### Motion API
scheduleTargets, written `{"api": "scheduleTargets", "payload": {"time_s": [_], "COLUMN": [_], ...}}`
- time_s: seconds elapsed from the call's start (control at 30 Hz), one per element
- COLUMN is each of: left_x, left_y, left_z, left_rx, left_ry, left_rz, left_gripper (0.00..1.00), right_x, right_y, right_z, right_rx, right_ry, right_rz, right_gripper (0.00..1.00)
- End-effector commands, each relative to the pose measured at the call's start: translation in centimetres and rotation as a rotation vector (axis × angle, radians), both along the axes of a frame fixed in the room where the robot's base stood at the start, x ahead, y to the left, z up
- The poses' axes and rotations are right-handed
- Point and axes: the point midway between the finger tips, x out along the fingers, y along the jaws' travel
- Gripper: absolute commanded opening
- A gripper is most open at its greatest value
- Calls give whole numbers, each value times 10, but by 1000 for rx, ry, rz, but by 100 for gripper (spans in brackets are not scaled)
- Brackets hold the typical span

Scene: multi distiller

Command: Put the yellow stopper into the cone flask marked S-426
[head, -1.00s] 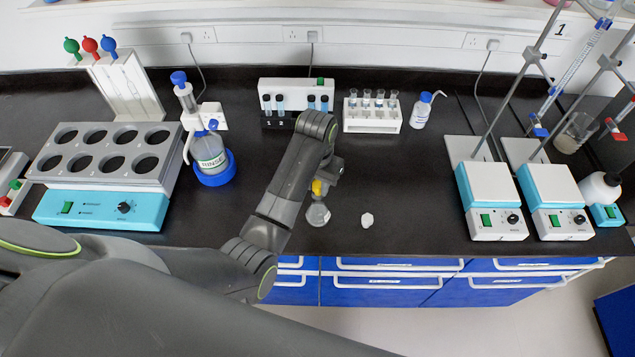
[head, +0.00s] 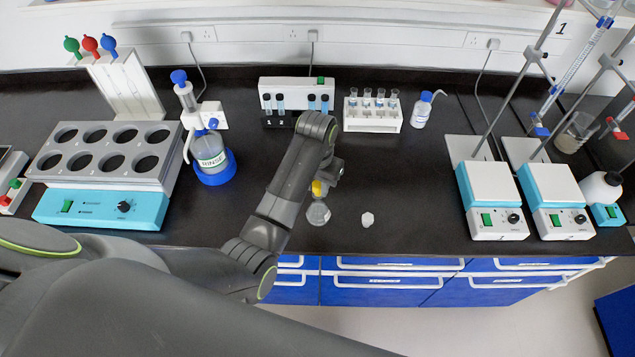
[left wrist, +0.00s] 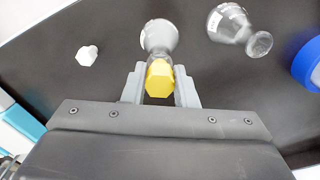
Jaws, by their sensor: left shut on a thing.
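The yellow stopper (head: 319,188) is held between the fingers of my left gripper (left wrist: 159,73), which is shut on it. In the left wrist view the stopper (left wrist: 158,80) covers the mouth of a clear cone flask (left wrist: 160,36). In the head view this flask (head: 318,213) stands directly below the stopper, near the bench's front edge. I cannot tell how deep the stopper sits in the neck. The flask has a white label that is too small to read. A second cone flask (left wrist: 236,22) shows in the left wrist view, hidden by my arm in the head view. My right gripper is not in view.
A white stopper (head: 367,219) lies just right of the flask. A rinse bottle in a blue ring (head: 216,174) stands left of my arm. A tube rack (head: 372,124) is at the back. Hotplate stirrers (head: 493,213) stand at right. The bench between is clear.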

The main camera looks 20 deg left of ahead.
Motion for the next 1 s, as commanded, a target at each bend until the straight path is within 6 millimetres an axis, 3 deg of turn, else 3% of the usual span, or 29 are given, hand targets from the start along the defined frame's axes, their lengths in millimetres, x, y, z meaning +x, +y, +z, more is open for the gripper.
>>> {"api": "scheduleTargets", "payload": {"time_s": [0.77,0.8,1.0], "left_x": [0,0,0], "left_y": [0,0,0], "left_z": [-16,-16,-16], "left_rx": [0,0,0], "left_ry": [0,0,1], "left_rz": [0,0,0], "left_gripper": [5,30,51], "right_x": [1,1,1], "right_y": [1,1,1], "right_z": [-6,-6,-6], "right_rx": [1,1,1], "right_ry": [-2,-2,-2], "right_rz": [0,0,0], "right_gripper": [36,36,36]}}
